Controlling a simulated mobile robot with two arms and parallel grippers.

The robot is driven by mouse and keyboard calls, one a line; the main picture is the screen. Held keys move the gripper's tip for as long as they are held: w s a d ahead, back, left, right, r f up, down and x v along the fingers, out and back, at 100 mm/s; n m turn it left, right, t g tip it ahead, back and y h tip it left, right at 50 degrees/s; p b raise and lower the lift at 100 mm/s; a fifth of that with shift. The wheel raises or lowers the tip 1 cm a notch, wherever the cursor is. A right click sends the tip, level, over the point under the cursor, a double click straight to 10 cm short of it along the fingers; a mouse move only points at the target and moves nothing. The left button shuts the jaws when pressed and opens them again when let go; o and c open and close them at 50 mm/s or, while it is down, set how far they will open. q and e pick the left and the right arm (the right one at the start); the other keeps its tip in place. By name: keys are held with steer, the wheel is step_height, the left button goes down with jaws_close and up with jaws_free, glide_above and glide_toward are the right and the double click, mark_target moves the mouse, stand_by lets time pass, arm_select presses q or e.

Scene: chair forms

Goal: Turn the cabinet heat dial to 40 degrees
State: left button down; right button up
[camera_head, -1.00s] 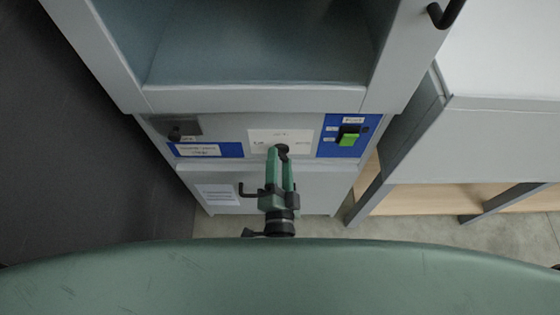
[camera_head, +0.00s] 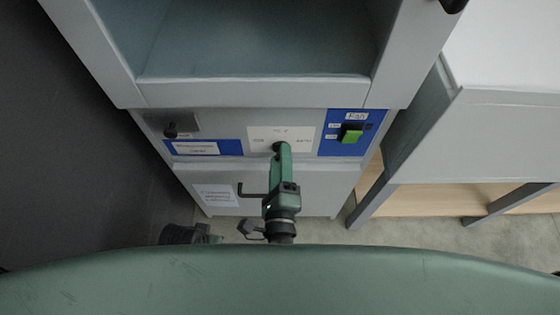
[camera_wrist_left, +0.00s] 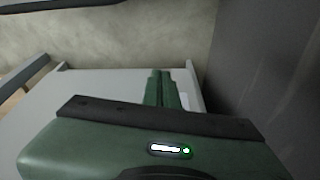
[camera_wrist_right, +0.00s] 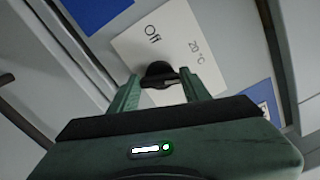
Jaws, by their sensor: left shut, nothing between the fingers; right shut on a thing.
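The heat dial (camera_head: 279,147) is a small black knob on a white label plate (camera_head: 263,133) on the cabinet's front panel. My right gripper (camera_head: 282,150) is shut on it. In the right wrist view the dial (camera_wrist_right: 160,72) sits between the two green fingertips, and the plate shows "Off" and "20 °C" printed. I cannot read the dial's setting, and the fingers hide part of the plate. My left gripper is shut and empty in the left wrist view (camera_wrist_left: 160,76), away from the dial. Part of my left arm shows low at the left in the head view.
A green fan switch (camera_head: 351,134) on a blue plate is right of the dial. The cabinet's open compartment (camera_head: 255,50) is above. A grey-white bench (camera_head: 490,125) stands at the right.

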arm_select(q)
steer(key=w+b+v, duration=0.2)
steer(key=b+v, duration=0.2)
steer(key=v, duration=0.8)
steer(key=shift+r+t+b, duration=0.35)
steer(key=shift+r+t, duration=0.05)
steer(key=shift+r, duration=0.05)
arm_select(e)
steer(key=shift+f+m, duration=0.1)
steer(key=shift+m, duration=4.6)
arm_select(q)
steer(key=shift+a+f, duration=0.1)
steer(key=shift+a, duration=0.05)
arm_select(e)
steer(key=o, duration=1.4)
steer(key=shift+c, duration=0.2)
steer(key=shift+s, duration=0.1)
steer(key=s, duration=0.7)
steer(key=shift+s, duration=0.35)
